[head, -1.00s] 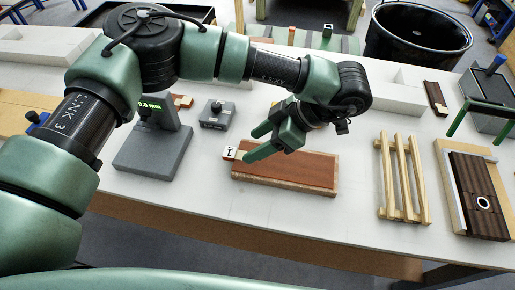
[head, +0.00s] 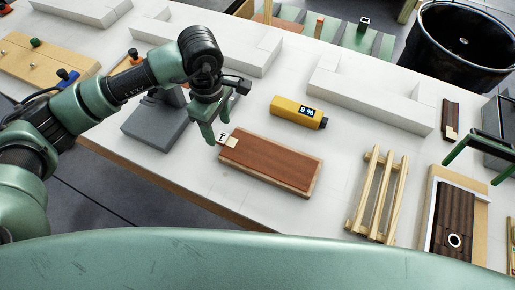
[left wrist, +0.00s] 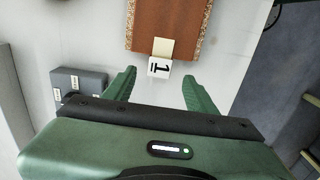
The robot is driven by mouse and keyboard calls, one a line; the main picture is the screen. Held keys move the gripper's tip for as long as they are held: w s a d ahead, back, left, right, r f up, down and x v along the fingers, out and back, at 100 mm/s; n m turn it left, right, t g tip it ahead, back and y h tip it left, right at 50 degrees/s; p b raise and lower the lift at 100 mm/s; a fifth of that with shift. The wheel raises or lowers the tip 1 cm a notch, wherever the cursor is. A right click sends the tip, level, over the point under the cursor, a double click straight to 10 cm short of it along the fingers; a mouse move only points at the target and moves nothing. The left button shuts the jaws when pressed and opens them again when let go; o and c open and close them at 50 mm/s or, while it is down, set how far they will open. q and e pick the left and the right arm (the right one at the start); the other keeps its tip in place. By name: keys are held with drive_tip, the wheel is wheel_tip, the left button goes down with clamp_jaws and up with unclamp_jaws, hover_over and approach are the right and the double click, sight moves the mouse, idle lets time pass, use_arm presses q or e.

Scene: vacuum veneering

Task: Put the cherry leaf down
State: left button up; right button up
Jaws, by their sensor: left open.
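The cherry leaf (head: 270,162) is a reddish-brown sheet lying flat on a slightly larger board (head: 309,190) with a speckled edge. A pale tab with a white tag marked 1 (head: 223,138) sticks out from its left end. The leaf (left wrist: 168,22) also shows at the top of the left wrist view, with the tag (left wrist: 159,67) towards me. My left gripper (head: 213,132) is open at the tag end. In the left wrist view its fingers (left wrist: 159,78) stand apart on either side of the tag, with nothing between them touching.
A yellow device with a display (head: 297,110) lies behind the board. A wooden slatted rack (head: 378,195) and a tray with a dark panel (head: 455,215) stand to the right. A grey block (head: 152,124) is left of the gripper. White table shows around the board.

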sight(221, 136)
use_arm(q)
drive_tip(key=shift+s+d+f+p, duration=0.1)
drive_tip(key=shift+d+f+p, duration=0.05)
drive_tip(key=shift+f, duration=0.45)
drive_tip(key=shift+d+f+p, duration=0.1)
drive_tip(key=shift+f+p, duration=0.05)
drive_tip(key=shift+f, duration=0.9)
clamp_jaws()
use_arm(e)
drive_tip(key=shift+w+d+r, duration=0.6)
drive_tip(key=shift+d+r, duration=0.05)
drive_tip(key=shift+d, duration=0.2)
drive_tip(key=shift+a, duration=0.15)
